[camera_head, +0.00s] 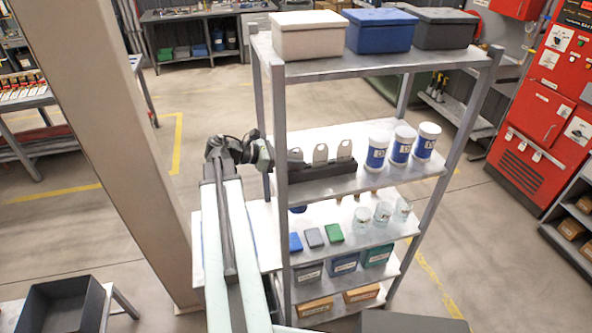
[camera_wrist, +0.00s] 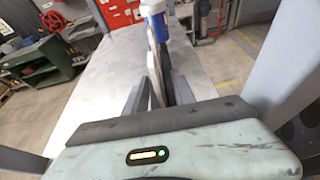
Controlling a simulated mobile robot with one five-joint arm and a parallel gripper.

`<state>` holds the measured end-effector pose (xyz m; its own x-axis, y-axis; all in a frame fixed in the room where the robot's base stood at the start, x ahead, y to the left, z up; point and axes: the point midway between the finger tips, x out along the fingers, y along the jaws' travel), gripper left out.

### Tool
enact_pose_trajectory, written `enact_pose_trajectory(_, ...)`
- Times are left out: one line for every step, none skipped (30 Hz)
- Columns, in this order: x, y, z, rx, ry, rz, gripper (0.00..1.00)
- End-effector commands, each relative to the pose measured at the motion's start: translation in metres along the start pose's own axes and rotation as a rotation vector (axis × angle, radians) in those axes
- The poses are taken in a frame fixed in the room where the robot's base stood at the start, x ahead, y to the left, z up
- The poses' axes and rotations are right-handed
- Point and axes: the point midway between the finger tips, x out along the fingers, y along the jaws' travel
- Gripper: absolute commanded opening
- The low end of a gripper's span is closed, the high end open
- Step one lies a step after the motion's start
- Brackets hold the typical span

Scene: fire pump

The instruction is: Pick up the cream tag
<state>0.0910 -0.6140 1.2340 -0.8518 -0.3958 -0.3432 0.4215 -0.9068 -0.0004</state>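Three pale tags, each with a hole near its top, stand in a row in a dark holder (camera_head: 322,175) on the rack's middle shelf: a left tag (camera_head: 296,155), a middle tag (camera_head: 320,154) and a right tag (camera_head: 345,149). Their shades are too close to tell which is cream. My gripper (camera_head: 268,157) is at the left end of the row, partly behind the rack post. In the wrist view my gripper's fingers (camera_wrist: 160,88) stand apart on both sides of a tag seen edge-on (camera_wrist: 157,62). Contact cannot be made out.
Several white-and-blue bottles (camera_head: 401,147) stand right of the holder. The near rack post (camera_head: 280,130) is close to my gripper. The top shelf (camera_head: 380,63) with white, blue and dark boxes is above. Glass jars (camera_head: 383,213) and small coloured blocks (camera_head: 314,238) are on the shelf below.

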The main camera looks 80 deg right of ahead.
Motion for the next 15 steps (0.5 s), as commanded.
enact_pose_trajectory(0.0054,-0.0005,-0.0014,0.0,0.0,-0.001,0.31)
enact_pose_trajectory(0.0061,-0.0002,-0.0009,0.0,0.0,0.0,0.31)
enact_pose_trajectory(0.0059,0.0,-0.0002,-0.001,0.0,0.001,0.31)
enact_pose_trajectory(0.0055,0.0001,0.0001,-0.001,0.0,0.001,0.31)
enact_pose_trajectory(0.0054,0.0001,0.0003,-0.001,0.0,0.001,0.31)
enact_pose_trajectory(0.0053,0.0,0.0003,-0.001,0.0,0.001,0.31)
enact_pose_trajectory(0.0053,0.0,0.0003,0.0,0.0,0.001,0.28)
enact_pose_trajectory(0.0053,0.0,0.0003,0.0,0.0,0.001,0.2)
enact_pose_trajectory(0.0053,0.0,0.0003,0.0,0.0,0.001,0.09)
enact_pose_trajectory(0.0052,0.0,0.0003,0.0,0.0,0.001,0.0)
enact_pose_trajectory(0.0052,-0.0001,0.0003,0.0,0.0,0.001,0.0)
enact_pose_trajectory(0.0052,-0.0001,0.0003,0.0,0.0,0.001,0.0)
enact_pose_trajectory(0.0052,-0.0001,0.0003,0.0,0.0,0.001,0.0)
enact_pose_trajectory(0.0053,-0.0002,0.0003,0.0,0.0,0.0,0.0)
enact_pose_trajectory(0.0053,-0.0002,0.0004,0.0,0.0,0.0,0.0)
